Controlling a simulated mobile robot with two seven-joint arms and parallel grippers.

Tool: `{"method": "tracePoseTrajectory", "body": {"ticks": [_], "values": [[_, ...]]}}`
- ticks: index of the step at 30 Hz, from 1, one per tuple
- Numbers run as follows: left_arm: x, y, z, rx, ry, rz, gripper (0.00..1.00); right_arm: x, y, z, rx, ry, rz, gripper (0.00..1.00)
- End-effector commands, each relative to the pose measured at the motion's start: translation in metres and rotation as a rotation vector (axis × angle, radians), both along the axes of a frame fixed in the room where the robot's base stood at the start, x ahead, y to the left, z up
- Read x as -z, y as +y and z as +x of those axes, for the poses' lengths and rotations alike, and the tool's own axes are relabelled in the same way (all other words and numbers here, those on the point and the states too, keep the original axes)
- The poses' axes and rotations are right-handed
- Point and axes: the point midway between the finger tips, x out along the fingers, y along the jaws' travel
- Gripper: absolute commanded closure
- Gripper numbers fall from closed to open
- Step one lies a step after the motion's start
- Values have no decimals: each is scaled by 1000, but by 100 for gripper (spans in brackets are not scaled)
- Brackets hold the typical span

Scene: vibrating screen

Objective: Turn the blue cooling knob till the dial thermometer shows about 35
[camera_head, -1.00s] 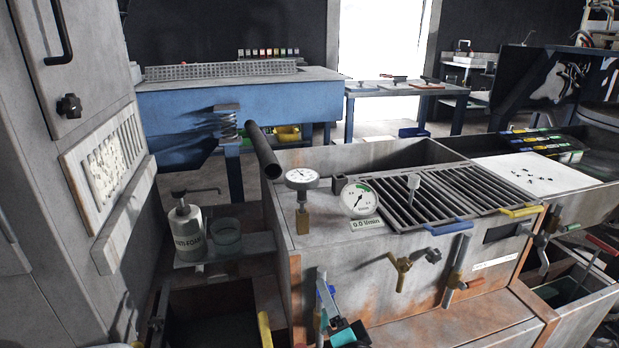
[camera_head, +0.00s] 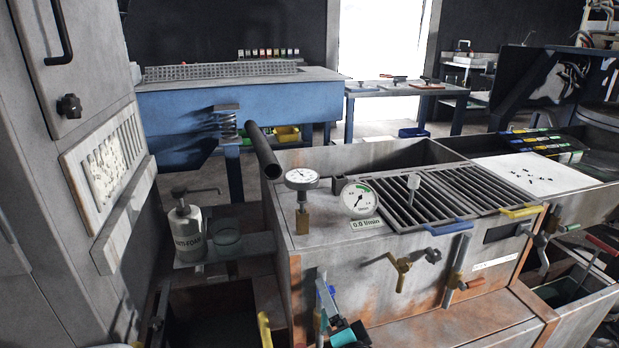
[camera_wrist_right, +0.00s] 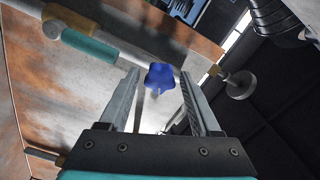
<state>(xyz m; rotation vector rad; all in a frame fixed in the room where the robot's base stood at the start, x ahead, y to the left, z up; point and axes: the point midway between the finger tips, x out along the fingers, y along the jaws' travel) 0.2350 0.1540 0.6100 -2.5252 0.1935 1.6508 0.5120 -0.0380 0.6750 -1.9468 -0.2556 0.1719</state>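The blue cooling knob (camera_wrist_right: 158,76) is star-shaped and shows in the right wrist view between the fingertips of my right gripper (camera_wrist_right: 159,80). The fingers stand apart, with a narrow gap on each side of the knob. In the head view my right gripper (camera_head: 325,294) is low at the front face of the steel tank, and the knob is mostly hidden there. The dial thermometer (camera_head: 302,177) stands on a brass stem on the tank's left top edge. Its needle is too small to read surely. My left gripper is not identifiable in view.
A second round gauge (camera_head: 359,198), with a "0.0 l/min" label, stands right of the thermometer. A brass valve handle (camera_head: 401,265) and a grey lever (camera_head: 458,265) stick out of the front face. A pump bottle (camera_head: 187,230) stands on a shelf at left.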

Motion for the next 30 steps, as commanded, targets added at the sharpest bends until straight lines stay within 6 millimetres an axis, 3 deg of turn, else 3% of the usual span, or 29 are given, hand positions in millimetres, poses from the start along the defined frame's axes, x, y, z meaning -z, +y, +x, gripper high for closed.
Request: {"method": "tracePoseTrajectory", "body": {"ticks": [5, 30], "values": [[-1, 0, 0, 4, -1, 3, 27, 0, -1, -2, -1, 1, 0, 36], [-16, 0, 1, 1, -2, 0, 27, 0, -15, -58, -1, 0, -1, 36]]}}
